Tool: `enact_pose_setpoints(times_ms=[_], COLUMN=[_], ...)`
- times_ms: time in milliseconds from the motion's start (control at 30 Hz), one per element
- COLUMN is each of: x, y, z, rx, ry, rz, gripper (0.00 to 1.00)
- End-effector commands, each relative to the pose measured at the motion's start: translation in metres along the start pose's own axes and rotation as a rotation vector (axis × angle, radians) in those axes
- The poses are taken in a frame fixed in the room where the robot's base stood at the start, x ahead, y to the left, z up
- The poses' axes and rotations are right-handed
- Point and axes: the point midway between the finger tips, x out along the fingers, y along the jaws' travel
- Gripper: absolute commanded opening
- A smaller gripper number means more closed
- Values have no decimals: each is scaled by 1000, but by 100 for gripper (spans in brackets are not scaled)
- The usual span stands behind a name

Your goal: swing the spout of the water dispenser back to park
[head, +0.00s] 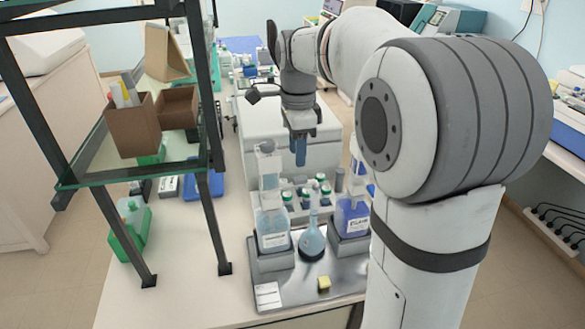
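A bottle of pale blue liquid (272,230) with a white label and a tall dispenser head (268,165) stands in a grey holder at the left of a metal tray. It looks like the water dispenser, but its label is too small to read. I cannot make out which way its spout points. A second bottle, with darker blue liquid (350,217), stands to the right, its top partly hidden by my arm. My gripper (300,160) points down, above and a little right of the left dispenser head. Its blue fingers look close together; I cannot tell their opening.
A light blue round-bottomed flask (312,241) stands between the two bottles. Several small green-capped bottles are behind. A yellow block (324,283) and a white card (267,295) lie on the metal tray (300,288). A dark-framed glass shelf (130,174) rises at left.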

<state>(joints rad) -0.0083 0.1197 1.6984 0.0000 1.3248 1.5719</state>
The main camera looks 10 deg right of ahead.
Motion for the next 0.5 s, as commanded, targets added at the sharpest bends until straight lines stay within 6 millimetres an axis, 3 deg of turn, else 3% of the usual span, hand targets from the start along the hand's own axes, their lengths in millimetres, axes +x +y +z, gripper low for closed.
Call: enact_pose_setpoints(times_ms=[300,500], x=[49,67], y=[1,1], z=[0,1], rx=[-2,-4], ry=[0,0], rz=[3,0], gripper=[38,38])
